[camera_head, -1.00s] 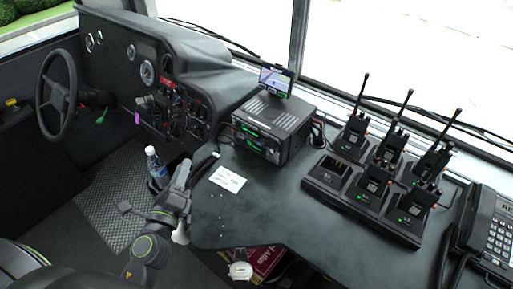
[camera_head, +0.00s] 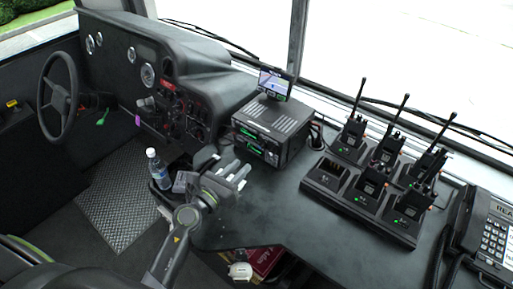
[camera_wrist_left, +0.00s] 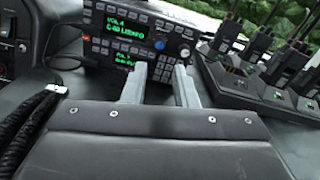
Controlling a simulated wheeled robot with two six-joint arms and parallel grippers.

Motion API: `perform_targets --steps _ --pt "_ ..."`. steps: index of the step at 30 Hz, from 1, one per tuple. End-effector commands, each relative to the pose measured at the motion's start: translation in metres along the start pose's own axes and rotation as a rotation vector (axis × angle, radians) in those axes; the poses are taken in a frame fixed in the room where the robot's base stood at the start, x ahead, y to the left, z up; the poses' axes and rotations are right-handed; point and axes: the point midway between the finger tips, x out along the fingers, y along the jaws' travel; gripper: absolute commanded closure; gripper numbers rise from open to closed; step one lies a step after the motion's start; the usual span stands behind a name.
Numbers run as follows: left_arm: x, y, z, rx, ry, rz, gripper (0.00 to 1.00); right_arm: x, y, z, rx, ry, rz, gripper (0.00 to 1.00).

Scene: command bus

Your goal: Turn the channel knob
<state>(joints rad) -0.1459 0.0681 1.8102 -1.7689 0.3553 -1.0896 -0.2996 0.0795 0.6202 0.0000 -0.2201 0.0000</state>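The radio unit (camera_head: 272,125), a dark box with green-lit displays, stands on the dark counter. In the left wrist view the radio (camera_wrist_left: 112,48) shows its displays, rows of buttons and a round knob (camera_wrist_left: 184,52) at its right end. I cannot read which knob is the channel knob. My left gripper (camera_head: 240,173) is in front of and below the radio, apart from it, fingers towards its front. In the left wrist view the left gripper's fingers (camera_wrist_left: 160,82) are parted with nothing between them.
A charger rack (camera_head: 345,207) with several handheld radios stands on the right, beside a desk phone (camera_head: 487,238). A small screen (camera_head: 275,82) sits on top of the radio. A water bottle (camera_head: 157,168) stands at the left. The counter between radio and rack is clear.

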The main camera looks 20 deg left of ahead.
Motion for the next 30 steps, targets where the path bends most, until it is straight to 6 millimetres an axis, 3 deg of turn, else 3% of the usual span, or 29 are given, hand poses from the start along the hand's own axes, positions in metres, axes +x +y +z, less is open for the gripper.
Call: perform_targets --steps 6,12,18,27,30 --pt "0.045 0.0 0.001 0.0 -0.002 0.0 0.74 -0.004 0.001 -0.001 0.0 0.0 0.0 1.0" --pt "0.074 0.0 0.0 0.0 -0.001 0.0 0.74 -0.004 0.001 -0.001 0.0 0.0 0.0 1.0" --pt "0.087 0.0 0.0 -0.001 -0.001 0.001 0.74 -0.004 0.001 -0.001 0.0 0.0 0.0 1.0" --pt "0.089 0.0 0.0 -0.001 -0.001 0.001 0.74 -0.004 0.001 -0.001 0.0 0.0 0.001 1.0" --pt "0.088 0.0 0.0 -0.001 -0.001 0.001 0.87 -0.004 0.001 -0.001 0.0 0.0 0.001 1.0"
